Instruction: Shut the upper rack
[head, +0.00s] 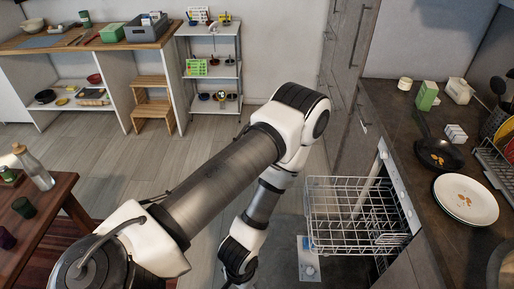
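A white wire rack (350,212) is pulled out of the dishwasher (388,172) under the right counter. It juts to the left into the room and looks empty. I see only this one rack; any other is hidden. Below it lies a grey surface, apparently the open door, with a pale blue-and-white panel (309,262). My arm comes in from the lower left, bends at the middle and points down to the left of the rack. Its gripper is cut off by the bottom edge. My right gripper is not in view.
The right counter (396,108) holds a pan (437,152), a plate (466,198), a green carton (427,96) and a dish rack (499,160). A brown table (62,200) with a bottle stands at left. Shelves and a step stool (152,106) stand at the back. The middle floor is free.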

